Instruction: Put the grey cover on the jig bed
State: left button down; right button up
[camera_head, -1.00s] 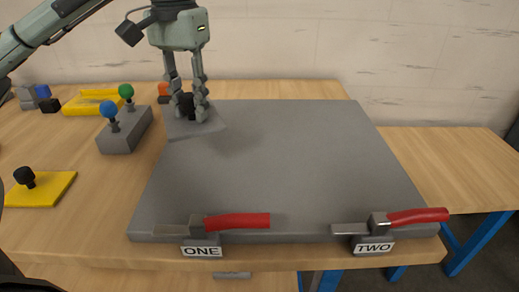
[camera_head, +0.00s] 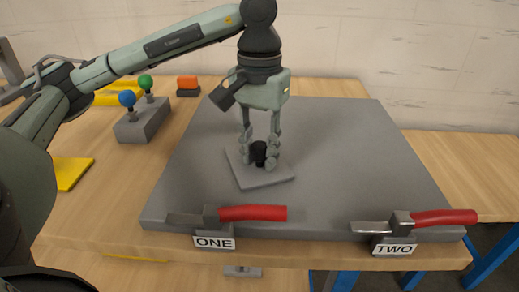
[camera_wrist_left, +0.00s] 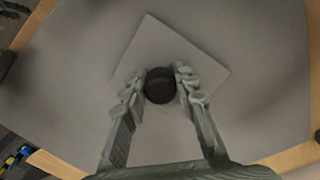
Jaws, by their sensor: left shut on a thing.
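The grey cover (camera_head: 265,180) is a flat square plate with a black knob (camera_head: 259,152) in its middle. My left gripper (camera_head: 260,160) points down and is shut on the knob. In the left wrist view the fingers (camera_wrist_left: 160,88) flank the knob, and the cover (camera_wrist_left: 165,45) shows turned at an angle. The cover is over the left front part of the grey jig bed (camera_head: 350,150). I cannot tell whether it touches the bed or is slightly above it. My right gripper is not in view.
Clamps with red handles, ONE (camera_head: 252,213) and TWO (camera_head: 445,217), stand at the bed's front edge. A grey block (camera_head: 143,122) with blue and green knobs, an orange piece (camera_head: 188,82) and a yellow plate (camera_head: 70,172) lie left. The bed's right side is clear.

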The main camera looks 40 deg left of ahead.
aim_at(260, 144)
pick_arm(q)
jog(key=shift+f, duration=0.1)
jog(key=c, duration=1.2)
grip_release()
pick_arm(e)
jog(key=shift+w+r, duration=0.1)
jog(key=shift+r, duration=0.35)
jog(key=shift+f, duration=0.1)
pick_arm(q)
jog(key=shift+r, duration=0.6)
notch_tip(260, 144, up, 6)
jog(key=shift+f+p, duration=0.1)
jog(key=shift+p, duration=0.4)
notch_tip(260, 144, up, 4)
jog(key=shift+r+p, duration=0.15)
jog(key=shift+p, duration=0.55)
jog(key=shift+r, duration=0.5)
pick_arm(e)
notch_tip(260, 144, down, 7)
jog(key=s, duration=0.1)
